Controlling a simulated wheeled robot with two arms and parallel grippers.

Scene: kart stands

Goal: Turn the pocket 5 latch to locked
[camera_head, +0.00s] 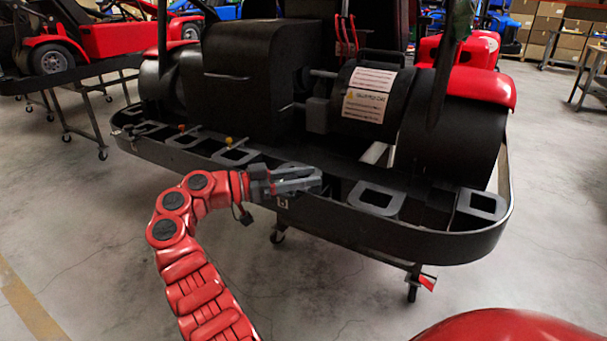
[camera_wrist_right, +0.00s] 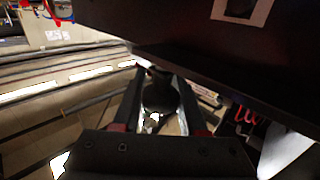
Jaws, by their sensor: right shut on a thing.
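My right gripper (camera_head: 318,181) reaches the black bumper-like tray (camera_head: 330,222) along the kart's near side, among its row of grey-framed pockets. In the right wrist view its fingers (camera_wrist_right: 160,82) are shut on a dark rounded latch knob (camera_wrist_right: 160,96). I cannot read a pocket number or tell whether the latch stands at locked. A grey pocket frame (camera_head: 377,212) lies just right of the gripper, and another (camera_head: 237,158) lies to its left. A yellow knob (camera_head: 229,141) and an orange knob (camera_head: 182,128) stand farther left. My left gripper is not in view.
The black kart body (camera_head: 237,85) rises behind the tray, with a white label (camera_head: 368,94) on it. A stand leg (camera_head: 412,285) with a red lever is below right. A red kart (camera_head: 105,40) stands back left. The floor (camera_head: 90,235) at left is clear.

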